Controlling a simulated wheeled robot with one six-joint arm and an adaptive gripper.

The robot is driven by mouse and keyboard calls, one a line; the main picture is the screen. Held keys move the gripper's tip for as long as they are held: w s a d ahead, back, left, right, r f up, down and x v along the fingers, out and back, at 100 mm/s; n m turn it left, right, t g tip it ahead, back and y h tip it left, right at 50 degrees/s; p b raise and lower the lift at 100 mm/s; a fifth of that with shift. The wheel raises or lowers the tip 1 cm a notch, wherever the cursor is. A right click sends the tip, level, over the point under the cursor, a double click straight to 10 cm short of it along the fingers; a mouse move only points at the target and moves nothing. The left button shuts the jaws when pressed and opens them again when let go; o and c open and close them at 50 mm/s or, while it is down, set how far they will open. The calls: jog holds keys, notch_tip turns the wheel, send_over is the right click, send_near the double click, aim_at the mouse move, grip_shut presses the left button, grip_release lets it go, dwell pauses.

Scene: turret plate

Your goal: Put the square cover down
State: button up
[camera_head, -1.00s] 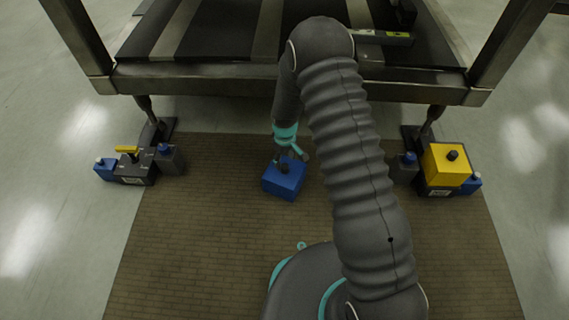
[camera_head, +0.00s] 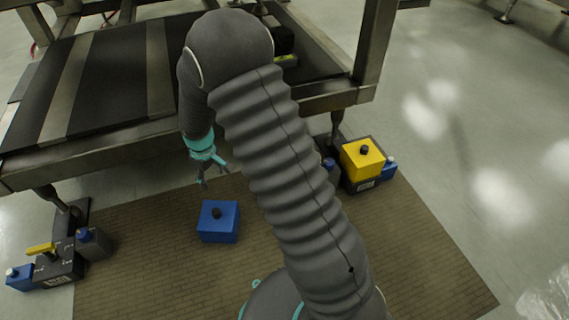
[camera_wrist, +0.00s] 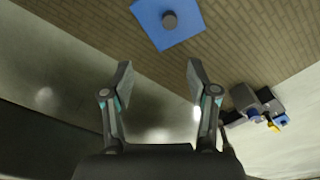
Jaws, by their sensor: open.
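The blue square cover (camera_head: 218,222) with a black knob on top lies on the brown mat. In the wrist view the blue cover (camera_wrist: 168,22) shows at the top edge, beyond my fingertips, partly cut off. My gripper (camera_head: 211,174) is apart from the cover, on the side towards the metal frame. The wrist view shows my gripper (camera_wrist: 160,73) with its two fingers spread wide and nothing between them.
A yellow square cover (camera_head: 361,160) with a black knob sits on the dark unit at the right. A dark unit with a yellow handle (camera_head: 40,249) stands at the left. The metal frame (camera_head: 110,155) stands behind. The mat (camera_head: 150,275) is otherwise largely clear.

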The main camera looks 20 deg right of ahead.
jog(key=s+d+r+m+t, duration=0.1)
jog(key=s+d+r, duration=0.2)
jog(key=r, duration=0.4)
jog(key=s+d+r+m, duration=0.1)
jog(key=s+d+r, duration=0.2)
jog(key=r, duration=0.4)
jog(key=s+d+r+m+t, duration=0.15)
jog(key=s+r, duration=0.25)
jog(key=r, duration=0.4)
jog(key=s+d+r+m+t, duration=0.1)
jog(key=s+d+r+m, duration=0.1)
jog(key=s, duration=0.7)
jog(key=s+d+r+m+t, duration=0.1)
jog(key=s+d+r, duration=0.3)
jog(key=s, duration=0.5)
jog(key=shift+s+d+r+m, duration=0.2)
jog(key=shift+d+r+m, duration=0.25)
jog(key=shift+r, duration=0.55)
jog(key=shift+a, duration=0.1)
jog(key=shift+s+r+t, duration=0.15)
jog(key=shift+s+t, duration=0.05)
jog(key=shift+t, duration=0.05)
jog(key=c, duration=0.3)
jog(key=shift+a, duration=0.15)
jog(key=shift+c, duration=0.2)
